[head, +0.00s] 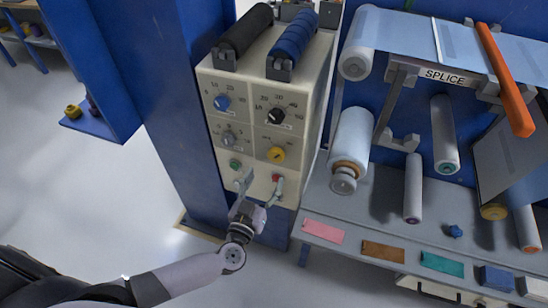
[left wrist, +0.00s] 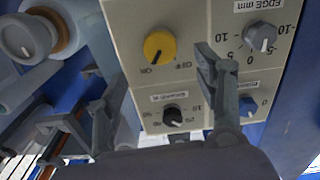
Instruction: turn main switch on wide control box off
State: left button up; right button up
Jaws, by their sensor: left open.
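The wide control box (head: 259,102) is cream, with several knobs and two buttons on its front. Its yellow main switch (head: 276,154) is at the right of the lower knob row. In the left wrist view, the yellow switch (left wrist: 160,47) appears upside down, its dark mark toward ON. My left gripper (head: 261,183) is open and empty in front of the box's lower part, below the switch, fingers pointing up toward the panel. In the wrist view, its fingers spread either side of the switch's line; I see no contact with it.
A green button (head: 235,164) and a red button (head: 277,178) lie close to the fingertips. Black (head: 244,32) and blue (head: 293,39) rollers sit on the box. A blue post (head: 185,110) stands left; a grey bench (head: 361,220) with film rollers is right.

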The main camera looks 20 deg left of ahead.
aim_at(274, 159)
pick_arm(q)
jog(key=w, duration=0.8)
jog(key=shift+w+d, duration=0.2)
jog(key=shift+w, duration=0.05)
pick_arm(e)
jog(key=shift+w+d, duration=0.15)
jog(key=shift+d, duration=0.55)
pick_arm(q)
jog(key=shift+c, duration=0.4)
pick_arm(e)
jog(key=shift+a, duration=0.15)
pick_arm(q)
jog(key=c, duration=1.1)
jog(key=shift+o, duration=0.2)
